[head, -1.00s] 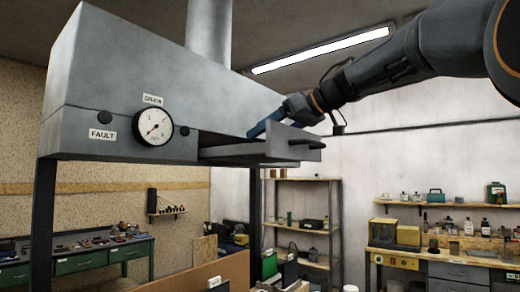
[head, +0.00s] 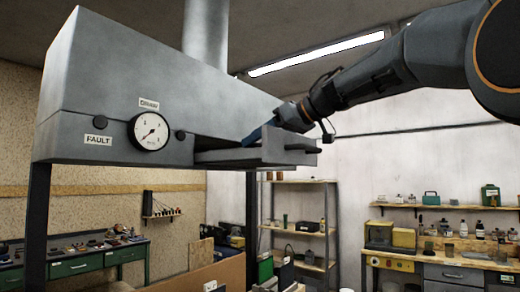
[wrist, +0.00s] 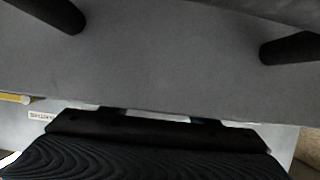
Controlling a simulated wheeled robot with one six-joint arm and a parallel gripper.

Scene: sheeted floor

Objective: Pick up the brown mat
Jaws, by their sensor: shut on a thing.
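My gripper (head: 258,135) shows in the head view at the grey drawer (head: 262,152), with its blue end reaching down behind the drawer front. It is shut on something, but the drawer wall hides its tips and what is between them. In the wrist view, a black ribbed surface (wrist: 140,160) fills the bottom, with a dark bar above it. I cannot tell whether this is part of my gripper or a held thing. No brown mat can be made out in either view.
The drawer juts from a raised grey hood (head: 100,95) with a round gauge (head: 148,131). A dark handle (head: 300,148) is on the drawer front. A shelf rack (head: 303,225), a workbench (head: 455,270) and a green bench (head: 85,265) stand behind.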

